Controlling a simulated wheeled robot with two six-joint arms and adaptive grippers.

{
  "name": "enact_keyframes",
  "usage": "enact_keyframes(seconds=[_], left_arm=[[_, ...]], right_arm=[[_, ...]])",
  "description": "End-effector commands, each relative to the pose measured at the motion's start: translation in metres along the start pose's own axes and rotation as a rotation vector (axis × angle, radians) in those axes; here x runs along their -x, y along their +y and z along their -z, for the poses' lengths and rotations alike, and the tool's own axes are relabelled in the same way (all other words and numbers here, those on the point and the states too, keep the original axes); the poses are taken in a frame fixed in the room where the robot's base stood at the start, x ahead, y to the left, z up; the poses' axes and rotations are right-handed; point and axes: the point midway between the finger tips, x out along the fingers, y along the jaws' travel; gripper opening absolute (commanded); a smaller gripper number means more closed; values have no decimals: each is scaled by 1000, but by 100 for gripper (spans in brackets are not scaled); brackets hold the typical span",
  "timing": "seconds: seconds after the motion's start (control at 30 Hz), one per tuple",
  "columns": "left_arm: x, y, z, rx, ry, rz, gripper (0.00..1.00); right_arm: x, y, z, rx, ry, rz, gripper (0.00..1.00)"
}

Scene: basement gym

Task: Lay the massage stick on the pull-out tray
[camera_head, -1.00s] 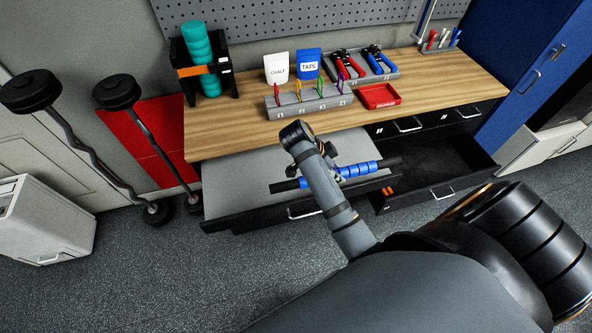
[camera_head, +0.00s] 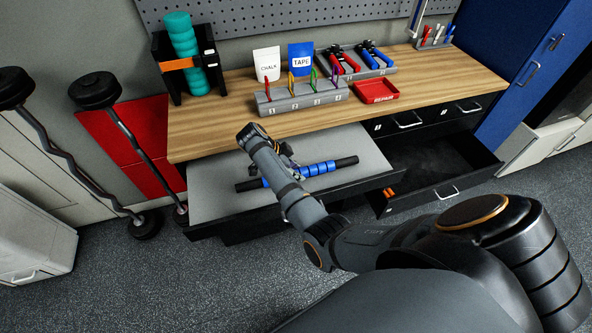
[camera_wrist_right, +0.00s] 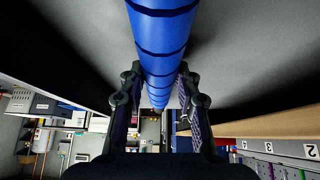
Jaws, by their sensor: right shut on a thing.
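The massage stick (camera_head: 318,168) has a blue ribbed middle and black ends. It lies across the middle of the grey pull-out tray (camera_head: 215,195) in the head view. My right gripper (camera_head: 284,160) is at the stick's middle, partly hidden by my arm. In the right wrist view, the gripper's fingers (camera_wrist_right: 160,95) are closed on both sides of the blue stick (camera_wrist_right: 162,40), with the grey tray surface behind it. I cannot tell whether the stick touches the tray or is just above it. My left gripper is not in view.
The wooden worktop (camera_head: 215,130) above the tray holds a numbered rack (camera_head: 300,97), a red bin (camera_head: 376,92) and chalk and tape packs. An open black drawer (camera_head: 440,175) is right of the tray. Barbells (camera_head: 120,125) stand at left.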

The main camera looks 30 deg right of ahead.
Motion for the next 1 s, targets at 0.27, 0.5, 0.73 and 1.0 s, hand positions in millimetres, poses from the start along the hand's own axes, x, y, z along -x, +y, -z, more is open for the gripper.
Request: enact_keyframes(seconds=[0.27,0.5,0.73,1.0], left_arm=[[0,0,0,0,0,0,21],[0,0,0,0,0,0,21],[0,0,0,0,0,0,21],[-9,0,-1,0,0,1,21]], right_arm=[[-2,0,-1,-1,0,1,0],[-3,0,-2,0,-1,0,55],[-2,0,-1,-1,-1,1,55],[38,-1,-4,-2,-5,4,55]])
